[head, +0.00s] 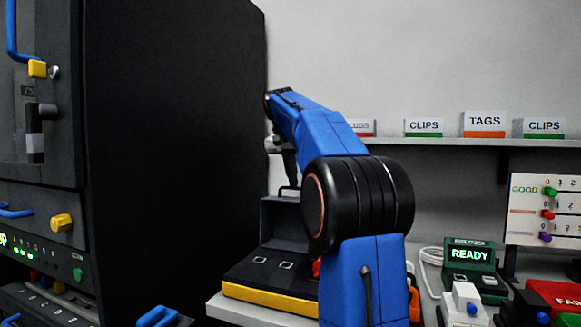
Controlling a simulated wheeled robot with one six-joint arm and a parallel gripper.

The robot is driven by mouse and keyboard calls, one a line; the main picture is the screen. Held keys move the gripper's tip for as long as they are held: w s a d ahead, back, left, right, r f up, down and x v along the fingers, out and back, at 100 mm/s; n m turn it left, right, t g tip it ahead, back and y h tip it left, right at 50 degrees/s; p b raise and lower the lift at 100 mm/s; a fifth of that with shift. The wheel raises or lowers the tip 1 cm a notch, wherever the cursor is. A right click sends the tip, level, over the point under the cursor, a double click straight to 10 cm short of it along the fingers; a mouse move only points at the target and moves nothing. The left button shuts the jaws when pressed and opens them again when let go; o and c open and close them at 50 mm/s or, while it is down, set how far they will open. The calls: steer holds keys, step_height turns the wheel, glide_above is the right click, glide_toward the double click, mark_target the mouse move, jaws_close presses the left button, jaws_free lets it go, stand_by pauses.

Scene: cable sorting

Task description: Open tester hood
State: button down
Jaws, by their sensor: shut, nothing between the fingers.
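The tester (262,291) is a low black box with a yellow front edge, on the bench in the middle of the head view. Its grey hood (281,222) stands raised at the back of the box, with a dark handle (287,188) on its top edge. Two small light-rimmed sockets show on the uncovered top of the box. My gripper (290,176) points down just above the handle, shut and empty. I cannot tell whether its small, dark fingers touch the handle. My blue arm hides the tester's right side.
A tall black cabinet (170,150) with blue handles and a yellow knob fills the left. A shelf (450,142) with labelled cards runs along the back wall. A green-lit READY display (470,255), a white cable and a red FAIL box (560,297) stand at the right.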

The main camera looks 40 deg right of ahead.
mark_target(287, 187)
steer(key=shift+s+a, duration=0.5)
steer(key=shift+a, duration=0.35)
steer(key=shift+s+a, duration=0.5)
steer(key=shift+a, duration=0.3)
steer(key=shift+r, duration=0.1)
steer(key=shift+s+a+r+t+h, duration=0.25)
steer(key=shift+s+a, duration=0.2)
steer(key=shift+a, duration=0.35)
steer(key=shift+s+a+r+t+h, duration=0.15)
steer(key=shift+s+a+r+h, duration=0.2)
steer(key=shift+a, duration=0.45)
steer(key=shift+s+a, duration=0.35)
